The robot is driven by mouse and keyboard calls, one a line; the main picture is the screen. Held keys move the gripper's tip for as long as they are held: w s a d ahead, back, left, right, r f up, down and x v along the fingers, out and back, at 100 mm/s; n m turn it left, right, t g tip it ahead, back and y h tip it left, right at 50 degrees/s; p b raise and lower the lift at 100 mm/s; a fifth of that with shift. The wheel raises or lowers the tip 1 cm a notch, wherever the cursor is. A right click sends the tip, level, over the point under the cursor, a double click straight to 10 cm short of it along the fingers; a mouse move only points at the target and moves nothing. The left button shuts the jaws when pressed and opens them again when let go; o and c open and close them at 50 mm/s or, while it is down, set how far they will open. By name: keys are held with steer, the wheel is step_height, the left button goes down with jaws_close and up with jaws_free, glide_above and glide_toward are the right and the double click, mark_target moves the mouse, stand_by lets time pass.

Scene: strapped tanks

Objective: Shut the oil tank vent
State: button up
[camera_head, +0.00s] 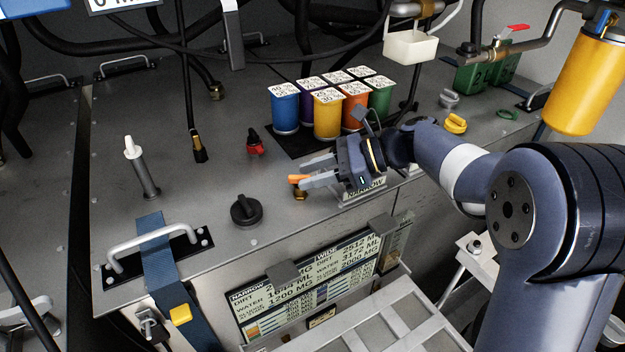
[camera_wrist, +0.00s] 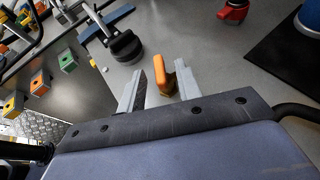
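A small vent valve with an orange handle (camera_head: 296,179) and a brass body (camera_head: 300,195) stands on the grey tank top (camera_head: 205,200). No label shows that names it as the oil tank's. My gripper (camera_head: 303,175) is open, with its two fingers reaching left at the valve. In the wrist view the orange handle (camera_wrist: 165,76) stands upright between the open fingers (camera_wrist: 160,80), nearer the right one. I cannot tell whether that finger touches it. The brass body is partly hidden behind the right finger.
A black cap (camera_head: 245,210) stands left of the valve, and a red valve (camera_head: 255,144) behind it. Several coloured canisters (camera_head: 327,115) stand behind my gripper. A label panel (camera_head: 310,290) is on the front. A handle (camera_head: 150,245) and blue strap (camera_head: 160,255) are at left.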

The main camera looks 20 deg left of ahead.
steer(key=shift+s+a, duration=0.1)
steer(key=shift+a, duration=0.05)
jaws_close()
stand_by(0.4)
steer(key=m+t, duration=0.1)
steer(key=t, duration=0.1)
steer(key=s+m+t, duration=0.1)
steer(key=m, duration=0.1)
steer(key=shift+t+y, duration=0.4)
steer(key=shift+s+m+t+b, duration=0.1)
steer(key=shift+m+t+b, duration=0.45)
steer(key=shift+m+t, duration=0.85)
